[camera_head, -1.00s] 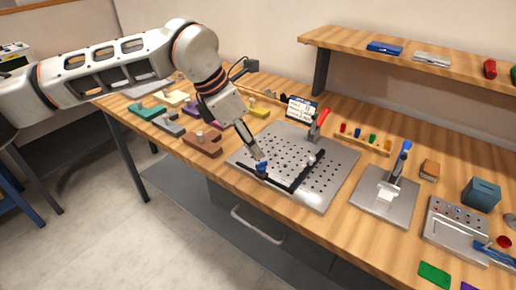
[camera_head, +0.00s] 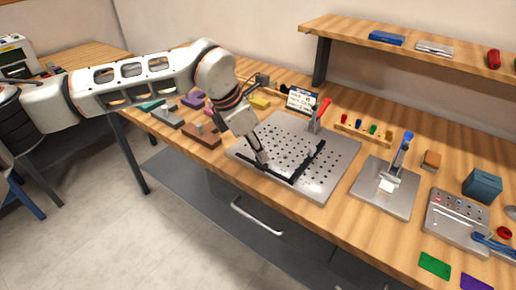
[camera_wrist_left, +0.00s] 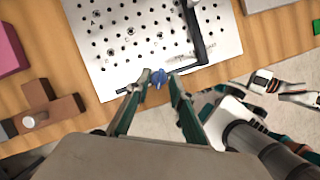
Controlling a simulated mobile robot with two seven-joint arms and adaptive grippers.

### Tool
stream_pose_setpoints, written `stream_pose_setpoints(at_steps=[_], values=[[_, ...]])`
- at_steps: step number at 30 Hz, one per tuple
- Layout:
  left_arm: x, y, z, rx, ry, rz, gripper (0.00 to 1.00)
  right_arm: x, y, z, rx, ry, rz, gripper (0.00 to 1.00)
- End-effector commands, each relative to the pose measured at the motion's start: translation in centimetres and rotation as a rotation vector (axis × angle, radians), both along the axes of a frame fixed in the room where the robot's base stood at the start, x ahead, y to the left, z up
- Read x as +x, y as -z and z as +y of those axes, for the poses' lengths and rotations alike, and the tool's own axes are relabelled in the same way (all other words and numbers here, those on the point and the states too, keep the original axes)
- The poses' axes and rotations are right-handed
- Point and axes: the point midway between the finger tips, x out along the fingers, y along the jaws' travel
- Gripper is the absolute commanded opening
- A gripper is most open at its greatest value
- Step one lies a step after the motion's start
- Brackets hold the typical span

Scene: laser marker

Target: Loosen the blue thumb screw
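The blue thumb screw (camera_wrist_left: 158,77) shows in the left wrist view at the edge of the perforated plate, beside a black bar. My left gripper (camera_wrist_left: 159,82) has one finger on each side of the screw, the fingertips close to it. I cannot tell whether both fingers touch it. In the head view my left gripper (camera_head: 262,158) points down at the near-left part of the steel plate (camera_head: 330,172), by the black L-shaped bars (camera_head: 293,180). The screw is hidden there behind the fingers.
A red-handled clamp (camera_head: 318,115) stands at the plate's back edge. A brown block (camera_head: 201,136) lies left of the plate. A press with a blue-tipped lever (camera_head: 402,155) stands to the right. The wooden table's front edge is close to the plate.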

Motion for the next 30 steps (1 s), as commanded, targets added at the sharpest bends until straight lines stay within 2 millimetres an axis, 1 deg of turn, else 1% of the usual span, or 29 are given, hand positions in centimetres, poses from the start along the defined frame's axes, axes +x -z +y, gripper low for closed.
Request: stream_pose_setpoints(at_steps=[2,3,5,6,14,20,26,30], values=[[0.0,0.0,0.0,0.0,0.0,0.0,0.22,0.2,-0.1,0.0,0.0,0.0,-0.003,0.32],[0.0,0.0,0.0,0.0,0.0,0.0,0.17,0.2,-0.2,0.0,0.0,0.0,-0.004,0.32],[0.0,0.0,0.0,0.0,0.0,0.0,0.01,0.2,-0.2,0.0,0.0,0.0,-0.005,0.32],[0.0,0.0,0.0,0.0,0.0,0.0,0.0,0.3,-0.2,0.0,0.0,0.0,-0.006,0.32],[0.0,-0.1,0.0,0.0,-0.005,0.0,0.0,0.3,-0.3,0.0,0.0,0.0,-0.007,0.32],[-0.1,-0.2,0.0,0.001,-0.054,-0.001,0.0,0.4,-0.6,0.0,0.002,0.0,-0.009,0.32],[-0.2,-0.3,-0.1,0.0,-0.174,-0.003,0.0,0.2,-1.0,0.2,0.009,0.001,-0.004,0.32],[-0.3,-0.3,-0.2,0.001,-0.295,-0.004,0.0,-0.1,-1.2,0.4,0.016,0.0,-0.001,0.32]])
